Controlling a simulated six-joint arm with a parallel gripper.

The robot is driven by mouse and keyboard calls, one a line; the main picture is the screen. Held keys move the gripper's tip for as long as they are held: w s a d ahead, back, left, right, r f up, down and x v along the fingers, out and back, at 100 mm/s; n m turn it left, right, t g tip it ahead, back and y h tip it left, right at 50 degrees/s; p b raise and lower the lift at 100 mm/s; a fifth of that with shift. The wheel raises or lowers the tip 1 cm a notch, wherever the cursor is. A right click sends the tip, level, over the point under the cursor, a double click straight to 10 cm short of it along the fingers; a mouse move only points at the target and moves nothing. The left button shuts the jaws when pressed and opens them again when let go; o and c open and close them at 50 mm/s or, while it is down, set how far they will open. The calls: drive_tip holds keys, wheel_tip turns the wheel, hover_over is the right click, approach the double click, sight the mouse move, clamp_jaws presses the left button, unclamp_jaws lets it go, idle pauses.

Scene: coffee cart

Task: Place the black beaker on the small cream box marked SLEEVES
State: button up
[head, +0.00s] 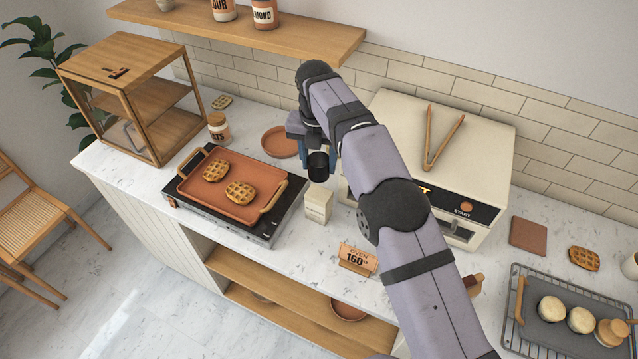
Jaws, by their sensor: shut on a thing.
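The black beaker (318,168) is held by my gripper (311,150), which is shut on it. The beaker looks upright, and it appears just above and slightly behind the small cream box (319,206). The box stands on the white counter between the griddle and the oven, with small print on its front that is too small to read. I cannot tell whether the beaker's base touches the box top or is apart from it. My arm comes in from the lower right and hides part of the oven.
A griddle (262,233) with a terracotta tray (192,189) and two waffles stands left of the box. The cream oven (482,140) with tongs (440,138) on top stands right. A terracotta plate (279,141) lies behind. An orange 160 sign (358,257) stands near the counter's front edge.

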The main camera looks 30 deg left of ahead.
drive_tip(key=shift+f+p, duration=1.5)
drive_tip(key=shift+f, duration=2.2)
drive_tip(key=shift+f, duration=0.15)
drive_tip(key=o, duration=1.1)
drive_tip(key=shift+c, duration=0.2)
drive_tip(key=r+b, duration=0.1)
drive_tip(key=r, duration=0.3)
drive_tip(key=s+r+b, duration=0.1)
drive_tip(key=r, duration=0.3)
drive_tip(key=r+b, duration=0.1)
drive_tip(key=r, duration=0.3)
drive_tip(key=shift+s+d+r, duration=0.15)
drive_tip(key=shift+s, duration=0.05)
